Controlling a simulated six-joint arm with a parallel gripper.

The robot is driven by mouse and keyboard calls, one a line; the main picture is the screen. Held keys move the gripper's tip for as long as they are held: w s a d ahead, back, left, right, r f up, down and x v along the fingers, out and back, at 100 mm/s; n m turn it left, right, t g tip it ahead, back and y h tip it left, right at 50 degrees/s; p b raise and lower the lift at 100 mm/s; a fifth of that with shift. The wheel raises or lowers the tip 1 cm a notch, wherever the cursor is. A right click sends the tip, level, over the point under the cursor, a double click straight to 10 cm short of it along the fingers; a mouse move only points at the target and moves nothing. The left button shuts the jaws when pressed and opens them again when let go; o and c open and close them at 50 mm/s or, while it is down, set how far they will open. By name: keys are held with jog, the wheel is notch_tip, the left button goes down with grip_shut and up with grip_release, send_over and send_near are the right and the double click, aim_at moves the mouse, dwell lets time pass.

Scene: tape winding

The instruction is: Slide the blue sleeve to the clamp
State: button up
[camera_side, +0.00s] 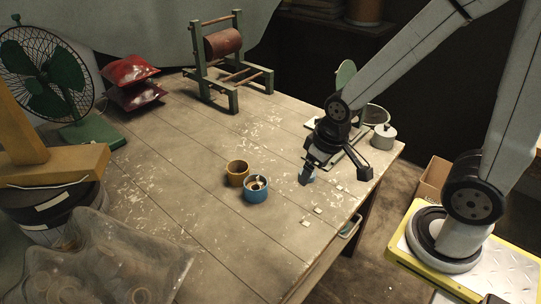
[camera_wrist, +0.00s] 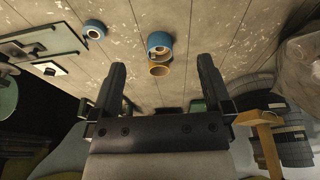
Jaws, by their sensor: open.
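A short blue ring (camera_side: 256,190) stands on the table beside a brown-tan ring (camera_side: 237,174). In the wrist view the blue ring (camera_wrist: 159,40) is just beyond the tan ring (camera_wrist: 160,70). A smaller blue ring (camera_wrist: 95,29) lies apart to their left; it shows in the side view (camera_side: 308,177) close to my gripper (camera_side: 338,168). I cannot tell which blue ring is the sleeve. My gripper (camera_wrist: 162,66) is open and empty, its fingers apart above the table. I cannot make out a clamp for certain.
A metal-and-glass stand (camera_wrist: 45,48) is left in the wrist view. A wooden frame with a red roll (camera_side: 223,43), red cushions (camera_side: 131,80) and a green fan (camera_side: 47,75) stand along the table's far and left sides.

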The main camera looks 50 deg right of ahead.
jog(key=shift+w, duration=0.1)
jog(key=c, duration=0.7)
jog(key=shift+w+a+n, duration=0.1)
jog(key=shift+w+n, duration=0.1)
jog(key=shift+n, duration=0.1)
jog(key=c, duration=0.3)
jog(key=shift+w+a+n, duration=0.1)
jog(key=shift+w+n, duration=0.2)
jog(key=shift+w, duration=0.1)
grip_shut()
jog(key=w+a+f+n+g+h, duration=0.1)
jog(key=w+a+f+n, duration=0.3)
jog(key=w+n, duration=0.4)
jog(key=w+a+f+n+g+h, duration=0.1)
jog(key=w+a+f+n, duration=0.4)
jog(key=w+n, duration=0.4)
jog(key=shift+n+h, duration=0.4)
jog(key=shift+n, duration=0.5)
